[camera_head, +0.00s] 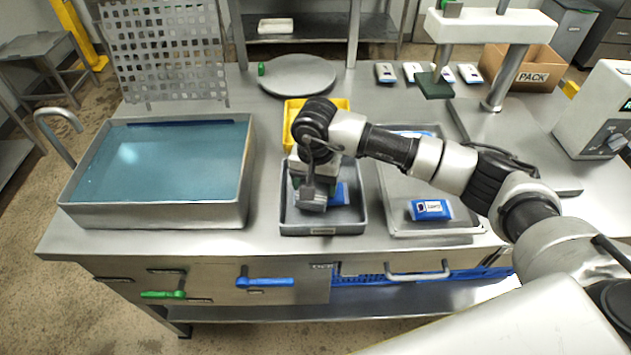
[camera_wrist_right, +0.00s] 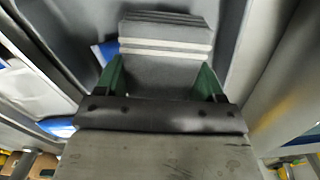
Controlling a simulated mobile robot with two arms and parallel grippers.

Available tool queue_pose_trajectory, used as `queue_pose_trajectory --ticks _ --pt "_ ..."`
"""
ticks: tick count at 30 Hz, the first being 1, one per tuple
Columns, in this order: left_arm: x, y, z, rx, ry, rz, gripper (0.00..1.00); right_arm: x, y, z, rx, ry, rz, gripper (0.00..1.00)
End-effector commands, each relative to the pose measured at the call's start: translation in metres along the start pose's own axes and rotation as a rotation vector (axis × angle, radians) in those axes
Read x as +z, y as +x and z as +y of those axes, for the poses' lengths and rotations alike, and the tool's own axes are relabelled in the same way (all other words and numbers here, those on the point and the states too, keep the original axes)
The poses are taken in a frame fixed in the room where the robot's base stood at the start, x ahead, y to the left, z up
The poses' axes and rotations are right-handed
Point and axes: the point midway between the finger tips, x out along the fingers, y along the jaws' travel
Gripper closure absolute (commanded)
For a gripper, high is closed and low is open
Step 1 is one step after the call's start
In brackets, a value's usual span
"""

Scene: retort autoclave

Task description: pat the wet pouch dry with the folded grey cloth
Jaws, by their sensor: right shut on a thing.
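My right gripper (camera_head: 312,190) reaches down into the small grey tray (camera_head: 360,215). In the right wrist view its green fingers (camera_wrist_right: 163,82) are shut on the folded grey cloth (camera_wrist_right: 165,35), a layered block. A blue-and-white pouch (camera_head: 341,194) lies in the tray beneath and beside the gripper. Its blue edge also shows left of the cloth in the right wrist view (camera_wrist_right: 106,50). The gripper and cloth hide much of the pouch, and I cannot tell whether the cloth touches it. My left gripper is not in view.
A water-filled steel tank (camera_head: 158,215) stands left of the tray. A yellow bin (camera_head: 292,112) sits behind it. A larger tray (camera_head: 440,232) at right holds another blue pouch (camera_head: 430,210). A stand with a post (camera_head: 505,75) rises at the back right.

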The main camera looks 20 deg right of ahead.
Motion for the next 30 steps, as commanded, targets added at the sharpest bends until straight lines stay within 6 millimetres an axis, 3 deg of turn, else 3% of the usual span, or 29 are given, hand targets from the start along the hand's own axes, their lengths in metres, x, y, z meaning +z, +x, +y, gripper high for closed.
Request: queue_pose_trajectory --ticks 8,30 --pt "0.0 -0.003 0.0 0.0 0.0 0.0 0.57 0.001 -0.004 0.001 0.006 -0.001 -0.005 0.5" --pt "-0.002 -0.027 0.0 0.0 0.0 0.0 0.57 0.0 -0.066 0.0 0.002 0.0 -0.001 0.5"
